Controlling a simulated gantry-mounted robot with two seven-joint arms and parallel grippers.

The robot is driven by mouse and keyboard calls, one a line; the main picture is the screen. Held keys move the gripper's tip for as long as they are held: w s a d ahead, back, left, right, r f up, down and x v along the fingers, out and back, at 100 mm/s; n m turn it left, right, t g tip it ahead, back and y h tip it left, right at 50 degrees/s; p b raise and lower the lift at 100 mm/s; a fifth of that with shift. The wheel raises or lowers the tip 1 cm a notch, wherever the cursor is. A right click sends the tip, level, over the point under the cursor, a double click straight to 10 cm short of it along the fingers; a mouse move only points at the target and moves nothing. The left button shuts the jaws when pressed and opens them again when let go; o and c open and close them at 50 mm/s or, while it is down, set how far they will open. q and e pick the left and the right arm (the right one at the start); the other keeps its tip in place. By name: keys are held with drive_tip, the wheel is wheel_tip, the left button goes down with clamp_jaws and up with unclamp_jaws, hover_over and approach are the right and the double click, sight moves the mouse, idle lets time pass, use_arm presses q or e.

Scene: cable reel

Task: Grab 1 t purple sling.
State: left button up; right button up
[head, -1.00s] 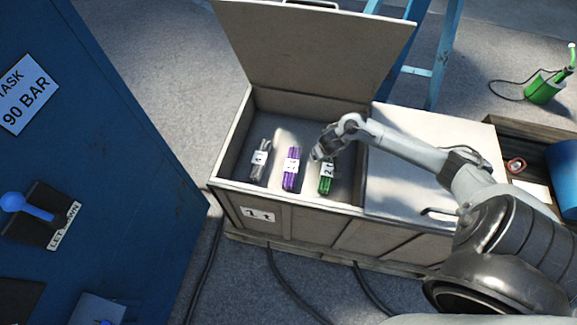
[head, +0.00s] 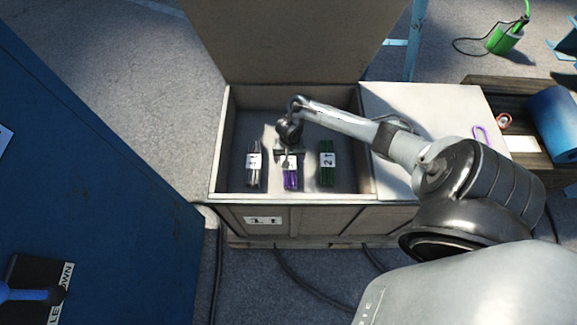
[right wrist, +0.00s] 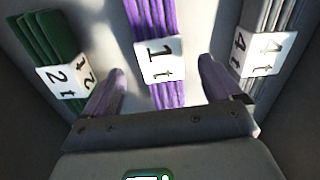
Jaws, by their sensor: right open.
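The purple sling (head: 290,180) with a white tag lies in the open bin, between the grey sling and the green sling. In the right wrist view the purple sling (right wrist: 172,95) shows its "1 t" tag (right wrist: 160,60). My right gripper (head: 289,155) is over the far part of the purple sling and hides some of it in the head view. In the right wrist view the right gripper (right wrist: 160,82) is open, with one finger on each side of the purple sling. The fingers do not appear to touch it. My left gripper is not in view.
The grey sling (head: 253,178), tagged "4 t", and the green sling (head: 327,175), tagged "2 t", lie close on either side. The bin's walls (head: 216,155) surround them, and its raised lid (head: 285,40) stands behind. A closed lid (head: 440,110) is to the right.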

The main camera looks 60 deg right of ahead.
drive_tip(key=shift+f+b, duration=0.3)
drive_tip(key=shift+f, duration=0.2)
wheel_tip(320, 180, down, 4)
drive_tip(key=b, duration=0.3)
drive_tip(key=shift+d+f, duration=0.1)
drive_tip(key=shift+f, duration=0.1)
drive_tip(key=shift+w, duration=0.1)
drive_tip(key=shift+r, duration=0.1)
drive_tip(key=c, duration=1.3)
